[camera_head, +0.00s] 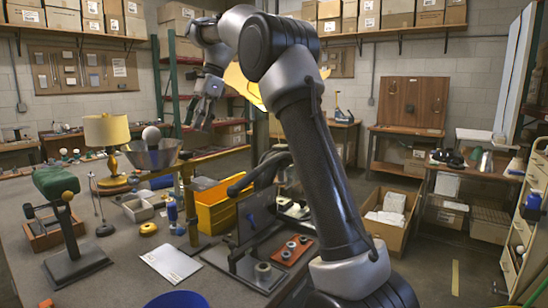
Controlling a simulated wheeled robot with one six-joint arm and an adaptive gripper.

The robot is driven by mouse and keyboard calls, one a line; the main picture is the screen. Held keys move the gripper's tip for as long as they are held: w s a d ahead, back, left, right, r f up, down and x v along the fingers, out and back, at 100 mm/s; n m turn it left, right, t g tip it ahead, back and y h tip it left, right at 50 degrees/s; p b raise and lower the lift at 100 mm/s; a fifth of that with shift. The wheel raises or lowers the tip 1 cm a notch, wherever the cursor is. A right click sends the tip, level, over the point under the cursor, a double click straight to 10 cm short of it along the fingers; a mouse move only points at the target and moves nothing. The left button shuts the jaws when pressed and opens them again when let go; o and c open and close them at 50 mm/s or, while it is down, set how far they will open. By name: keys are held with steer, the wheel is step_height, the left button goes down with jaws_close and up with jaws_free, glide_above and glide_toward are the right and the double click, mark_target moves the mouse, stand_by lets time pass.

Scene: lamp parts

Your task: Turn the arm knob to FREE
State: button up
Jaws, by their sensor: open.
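My gripper (203,108) is open and hangs high above the back of the workbench, with nothing visible between its fingers. I cannot tell whether this is the arm knob, and no FREE mark is readable. A brass lamp (108,136) with a yellow shade stands farther back, beside a metal bowl-shaped shade (152,154) with a white bulb.
A yellow bin (212,208), a white paper (170,262) and a dark fixture (243,262) occupy the bench's right side. The bench's front left is mostly bare. My arm hides part of the middle.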

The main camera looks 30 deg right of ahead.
steer(key=s+d+f+n+t+h, duration=0.1)
steer(key=s+d+f+n, duration=0.1)
steer(key=s, duration=0.7)
steer(key=s+d+f+n+t+h, duration=0.1)
steer(key=s+d+n, duration=0.3)
steer(key=s, duration=0.6)
steer(key=s+d+f+n+t+h, duration=0.1)
steer(key=s+d+f+n, duration=0.1)
steer(key=s+n, duration=0.3)
steer(key=s+d, duration=0.1)
steer(key=s, duration=0.3)
steer(key=shift+s+f+n, duration=0.15)
steer(key=shift+f+n, duration=0.2)
steer(key=shift+n, duration=0.05)
